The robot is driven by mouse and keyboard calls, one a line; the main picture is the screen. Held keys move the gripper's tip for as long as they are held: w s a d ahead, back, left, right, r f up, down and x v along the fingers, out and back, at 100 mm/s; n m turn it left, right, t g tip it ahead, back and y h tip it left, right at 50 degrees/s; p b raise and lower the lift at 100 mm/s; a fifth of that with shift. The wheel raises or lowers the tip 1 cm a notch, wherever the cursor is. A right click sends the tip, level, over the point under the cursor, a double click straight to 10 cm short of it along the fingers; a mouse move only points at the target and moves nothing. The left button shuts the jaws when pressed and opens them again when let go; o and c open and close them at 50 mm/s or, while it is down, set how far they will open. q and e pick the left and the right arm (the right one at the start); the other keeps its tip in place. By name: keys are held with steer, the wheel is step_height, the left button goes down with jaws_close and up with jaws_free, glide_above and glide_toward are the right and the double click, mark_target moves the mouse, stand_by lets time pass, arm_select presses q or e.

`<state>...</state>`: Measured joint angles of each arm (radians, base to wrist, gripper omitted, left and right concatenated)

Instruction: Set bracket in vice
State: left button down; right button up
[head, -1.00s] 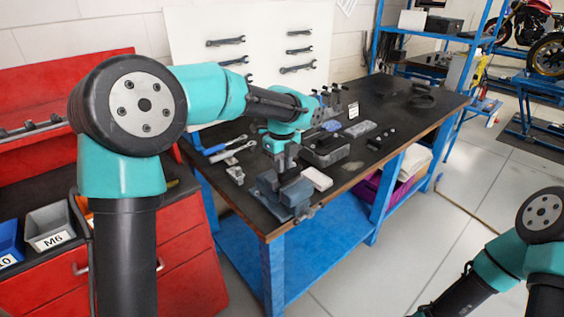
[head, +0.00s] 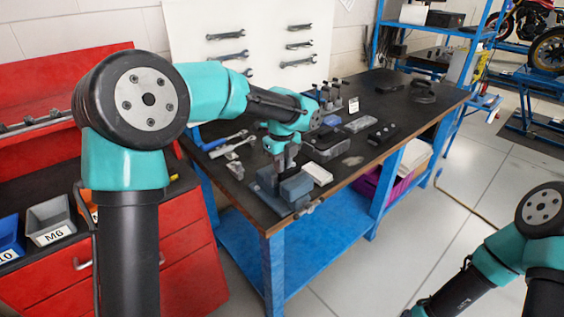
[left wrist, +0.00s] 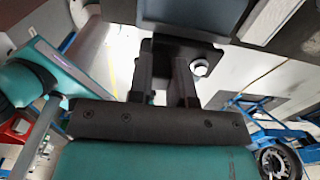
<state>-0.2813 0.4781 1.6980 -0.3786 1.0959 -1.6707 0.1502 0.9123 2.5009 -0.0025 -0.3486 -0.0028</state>
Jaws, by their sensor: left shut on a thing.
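The blue-grey vice (head: 296,187) stands at the near edge of the dark workbench. My left gripper (head: 281,166) points down right at the vice's jaws. In the left wrist view its fingers (left wrist: 167,82) are shut on a dark bracket (left wrist: 160,46), a flat piece with a bright round hole or fitting at its right end. Part of the vice (left wrist: 195,14) shows close beyond the bracket. The bracket is hardly visible in the head view, and I cannot tell whether it touches the vice or sits between its jaws. My right gripper is out of view.
On the workbench (head: 352,160), a white block (head: 317,173) lies close right of the vice. A grey box (head: 323,150), wrenches (head: 225,145) and upright tools (head: 328,95) stand behind. Red drawers (head: 190,245) are at left. The bench's right part has some free room.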

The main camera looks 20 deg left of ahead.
arm_select(q)
steer(key=shift+f, duration=0.65)
steer(key=c, duration=1)
jaws_free()
steer(key=shift+o, duration=0.2)
step_height(320, 180, up, 17)
steer(key=shift+r, duration=0.2)
